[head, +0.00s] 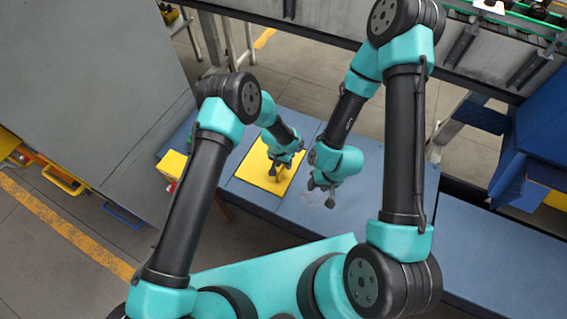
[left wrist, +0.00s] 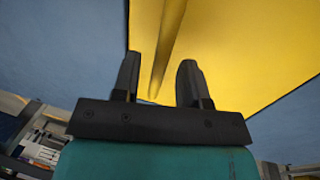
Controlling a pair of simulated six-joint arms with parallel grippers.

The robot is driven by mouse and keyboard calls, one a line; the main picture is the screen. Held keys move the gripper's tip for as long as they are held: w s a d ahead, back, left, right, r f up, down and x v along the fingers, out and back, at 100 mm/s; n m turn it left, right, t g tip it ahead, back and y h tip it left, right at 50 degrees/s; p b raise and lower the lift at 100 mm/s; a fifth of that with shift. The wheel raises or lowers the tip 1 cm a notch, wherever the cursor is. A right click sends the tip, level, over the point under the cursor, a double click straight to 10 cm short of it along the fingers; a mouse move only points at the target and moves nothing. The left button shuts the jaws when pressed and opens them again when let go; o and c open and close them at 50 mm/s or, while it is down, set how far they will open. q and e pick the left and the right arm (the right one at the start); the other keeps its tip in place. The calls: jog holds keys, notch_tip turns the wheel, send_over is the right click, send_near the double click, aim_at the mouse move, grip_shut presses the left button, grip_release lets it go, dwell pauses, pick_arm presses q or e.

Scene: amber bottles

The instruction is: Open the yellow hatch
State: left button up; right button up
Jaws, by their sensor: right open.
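The yellow hatch (head: 250,182) is a flat square panel in the blue table top, lying closed and flush as far as I can see. In the left wrist view the hatch (left wrist: 235,60) fills the upper right, with a thin yellow handle (left wrist: 167,45) running down between my fingers. My left gripper (head: 284,168) is over the right part of the hatch in the head view. Its two fingers (left wrist: 159,82) are apart, on either side of the handle, with gaps visible. My right gripper (head: 324,196) is open and empty above the blue surface, right of the hatch.
The blue table top (head: 475,245) is bare to the right of my right arm. A yellow box (head: 172,164) sits at the table's left end. A large grey panel (head: 85,75) stands at the left, and a blue bin (head: 540,130) at the far right.

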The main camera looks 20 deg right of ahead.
pick_arm(q)
jog(key=shift+c, duration=0.2)
grip_shut()
jog(key=shift+w+a+r, duration=0.1)
dwell(0.4)
